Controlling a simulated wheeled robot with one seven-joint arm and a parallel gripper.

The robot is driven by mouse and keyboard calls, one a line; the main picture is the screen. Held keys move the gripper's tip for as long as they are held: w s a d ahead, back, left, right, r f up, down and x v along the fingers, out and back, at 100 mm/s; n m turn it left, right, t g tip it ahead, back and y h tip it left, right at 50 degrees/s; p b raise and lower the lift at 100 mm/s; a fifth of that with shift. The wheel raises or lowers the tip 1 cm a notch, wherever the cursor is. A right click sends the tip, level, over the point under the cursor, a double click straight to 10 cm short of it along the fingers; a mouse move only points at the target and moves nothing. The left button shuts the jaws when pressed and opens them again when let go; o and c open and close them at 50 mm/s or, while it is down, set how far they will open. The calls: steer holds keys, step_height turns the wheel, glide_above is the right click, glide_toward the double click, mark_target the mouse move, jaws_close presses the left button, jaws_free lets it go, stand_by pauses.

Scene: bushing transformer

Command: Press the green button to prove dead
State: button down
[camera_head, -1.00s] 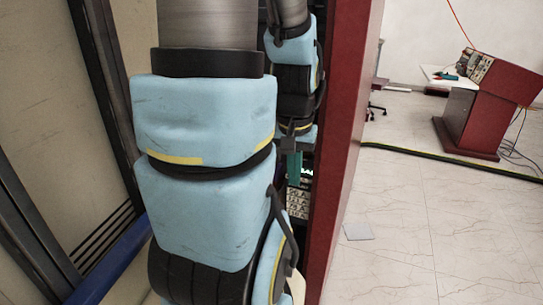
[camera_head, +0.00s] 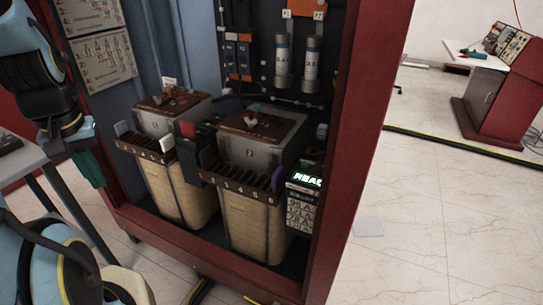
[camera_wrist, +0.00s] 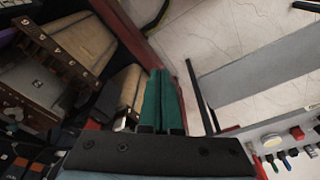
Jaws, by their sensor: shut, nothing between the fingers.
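My gripper (camera_head: 92,168) hangs at the left of the head view, outside the red cabinet frame, fingers pointing down. In the wrist view its green fingers (camera_wrist: 160,102) lie together with nothing between them. A lit green display (camera_head: 304,179) sits on a small meter-like unit (camera_head: 300,208) beside the right transformer, well to the right of my gripper. A light panel (camera_wrist: 280,140) with red, blue and other small coloured fittings shows at the lower right of the wrist view. I cannot make out a green button for certain.
Two transformers, left (camera_head: 175,190) and right (camera_head: 258,205), stand in the cabinet with its red post (camera_head: 352,130). A grey table (camera_head: 30,155) stands at the left near my arm. Floor to the right is open, with a red console (camera_head: 490,105) at the back.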

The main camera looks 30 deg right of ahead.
steer(key=shift+w+a, duration=0.1)
steer(key=shift+a, duration=0.15)
steer(key=w+d+f+m+h+p, duration=0.1)
steer(key=w+d+m+p, duration=0.25)
steer(key=d, duration=0.75)
steer(key=w+d+f+m+h+p, duration=0.1)
steer(key=w+d+f+m+p, duration=0.3)
steer(key=d, duration=0.6)
steer(key=s+d+r+m+g+h+p, duration=0.1)
steer(key=s+d, duration=0.4)
steer(key=d, duration=0.8)
steer(key=s+d+r+m+g+h+p, duration=0.2)
steer(key=s+d+h+p, duration=0.3)
steer(key=d, duration=0.9)
steer(key=shift+s+r+g+h, duration=0.3)
steer(key=shift+s+g, duration=0.2)
steer(key=shift+s, duration=0.05)
steer(key=shift+f, duration=0.15)
